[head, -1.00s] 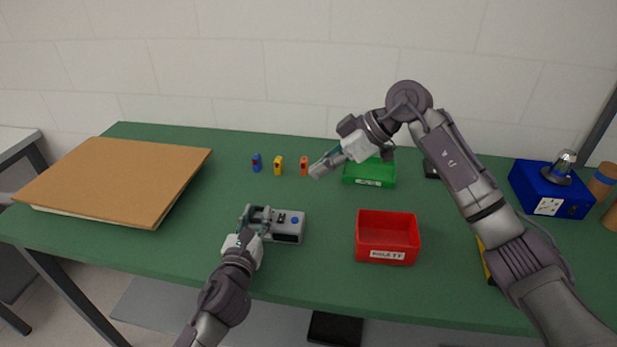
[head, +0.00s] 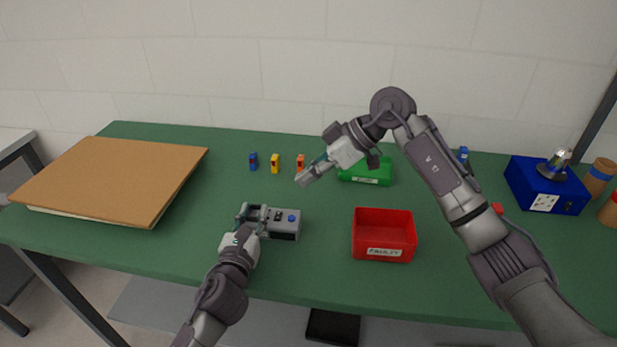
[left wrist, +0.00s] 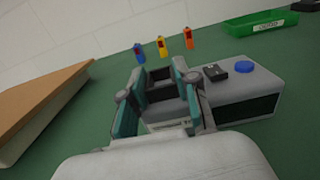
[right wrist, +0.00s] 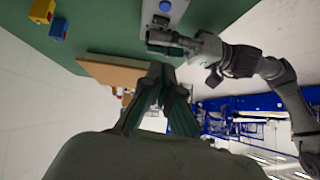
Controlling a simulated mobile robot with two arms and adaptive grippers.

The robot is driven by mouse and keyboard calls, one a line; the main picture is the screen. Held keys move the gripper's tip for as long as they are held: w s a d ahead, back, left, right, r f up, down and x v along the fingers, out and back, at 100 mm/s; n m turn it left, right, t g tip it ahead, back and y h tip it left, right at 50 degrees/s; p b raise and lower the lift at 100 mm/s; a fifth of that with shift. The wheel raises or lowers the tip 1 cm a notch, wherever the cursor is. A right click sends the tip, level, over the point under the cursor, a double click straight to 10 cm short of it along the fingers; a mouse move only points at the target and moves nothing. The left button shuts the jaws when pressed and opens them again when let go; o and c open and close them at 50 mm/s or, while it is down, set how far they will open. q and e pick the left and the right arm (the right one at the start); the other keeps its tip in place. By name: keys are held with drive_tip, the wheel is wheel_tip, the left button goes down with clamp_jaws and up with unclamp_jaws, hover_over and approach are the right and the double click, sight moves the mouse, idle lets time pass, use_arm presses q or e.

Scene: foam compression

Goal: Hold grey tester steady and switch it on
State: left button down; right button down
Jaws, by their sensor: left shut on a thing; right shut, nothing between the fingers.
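The grey tester (head: 285,229) lies on the green table, with a blue round button and a small black part on its top. It also shows in the left wrist view (left wrist: 240,95). My left gripper (head: 252,212) is shut on the tester's left end, one finger on each side of it (left wrist: 165,100). My right gripper (head: 301,180) is shut and empty, held in the air above and behind the tester, a little to its right. In the right wrist view its fingers (right wrist: 158,78) meet, and the tester (right wrist: 162,12) shows at the top edge.
Blue (head: 253,161), yellow (head: 275,163) and orange (head: 300,161) small blocks stand behind the tester. A green bin (head: 368,178) and a red bin (head: 384,240) are to the right. A brown board (head: 110,180) lies left. A blue box (head: 545,190) stands far right.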

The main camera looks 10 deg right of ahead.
hover_over(277, 218)
drive_tip(key=d, duration=0.2)
drive_tip(key=f, duration=0.5)
drive_tip(key=shift+w+a+f, duration=0.1)
drive_tip(key=shift+a+f, duration=0.05)
drive_tip(key=shift+a, duration=0.1)
wheel_tip(277, 218, down, 3)
drive_tip(key=shift+d+r, duration=0.1)
drive_tip(key=shift+r, duration=0.1)
drive_tip(key=shift+s+f, duration=0.2)
drive_tip(key=shift+f, duration=0.4)
drive_tip(key=shift+s+f+t, duration=0.15)
drive_tip(key=shift+f+t, duration=0.15)
drive_tip(key=shift+f, duration=0.05)
